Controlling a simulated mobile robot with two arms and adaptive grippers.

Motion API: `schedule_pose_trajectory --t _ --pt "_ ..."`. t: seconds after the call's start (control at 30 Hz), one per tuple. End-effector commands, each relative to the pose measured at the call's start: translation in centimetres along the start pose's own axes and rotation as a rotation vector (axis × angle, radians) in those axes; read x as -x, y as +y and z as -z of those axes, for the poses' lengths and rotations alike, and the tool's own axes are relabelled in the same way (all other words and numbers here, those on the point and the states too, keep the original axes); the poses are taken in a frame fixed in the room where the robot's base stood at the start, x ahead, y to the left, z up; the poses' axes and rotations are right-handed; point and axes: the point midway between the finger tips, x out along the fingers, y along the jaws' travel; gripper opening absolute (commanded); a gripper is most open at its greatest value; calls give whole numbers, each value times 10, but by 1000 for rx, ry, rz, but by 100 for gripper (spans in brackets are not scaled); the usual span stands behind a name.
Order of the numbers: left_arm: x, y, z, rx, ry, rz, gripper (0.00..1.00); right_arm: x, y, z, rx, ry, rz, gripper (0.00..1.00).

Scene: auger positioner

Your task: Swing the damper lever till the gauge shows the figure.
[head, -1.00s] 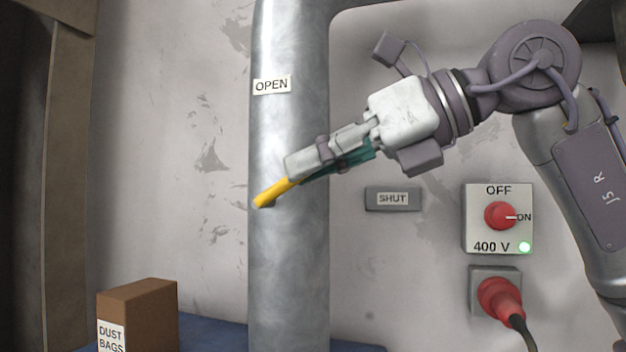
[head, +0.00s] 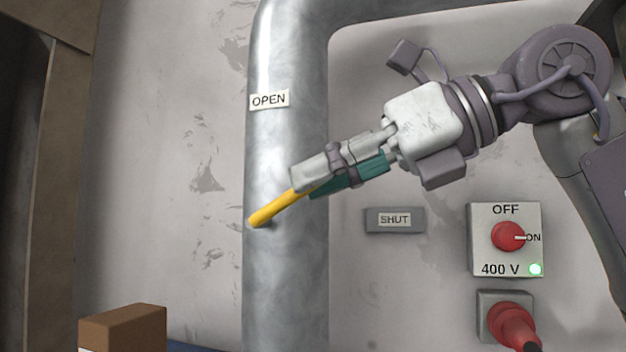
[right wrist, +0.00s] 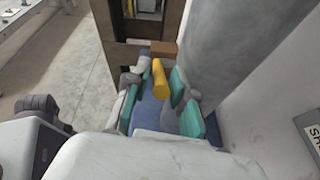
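The yellow lever (head: 276,208) stands on the grey metal pipe (head: 285,290), slanting up to the right in the head view, below the OPEN label (head: 269,100). It also shows in the right wrist view (right wrist: 160,80). My right gripper (head: 308,187) is at the lever's upper right end. In the right wrist view its teal-padded fingers (right wrist: 158,95) stand apart on either side of the lever, with a gap showing at the left. The SHUT label (head: 394,219) is on the wall to the right of the pipe. No gauge and no left gripper are in view.
A switch box (head: 505,240) marked OFF, ON and 400 V, with a green light, is on the right wall. A red plug (head: 510,325) sits below it. A brown box (head: 125,328) stands low at the left. The wall left of the pipe is clear.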

Motion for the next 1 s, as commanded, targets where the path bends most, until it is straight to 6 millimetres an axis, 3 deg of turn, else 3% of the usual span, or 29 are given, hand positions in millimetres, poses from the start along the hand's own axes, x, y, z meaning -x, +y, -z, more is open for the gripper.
schedule_pose_trajectory --t 0.3,0.5,0.7,1.0 --pt "0 1 0 0 -1 -1 60 68 -1 -1 -1 -5 3 25" --pt "0 1 0 0 -1 -1 60 98 -1 0 -1 -4 2 25" --pt "0 1 0 0 -1 -1 60 108 0 0 0 -3 1 25" --pt "0 1 0 0 -1 -2 60 107 -1 0 0 -3 1 25"
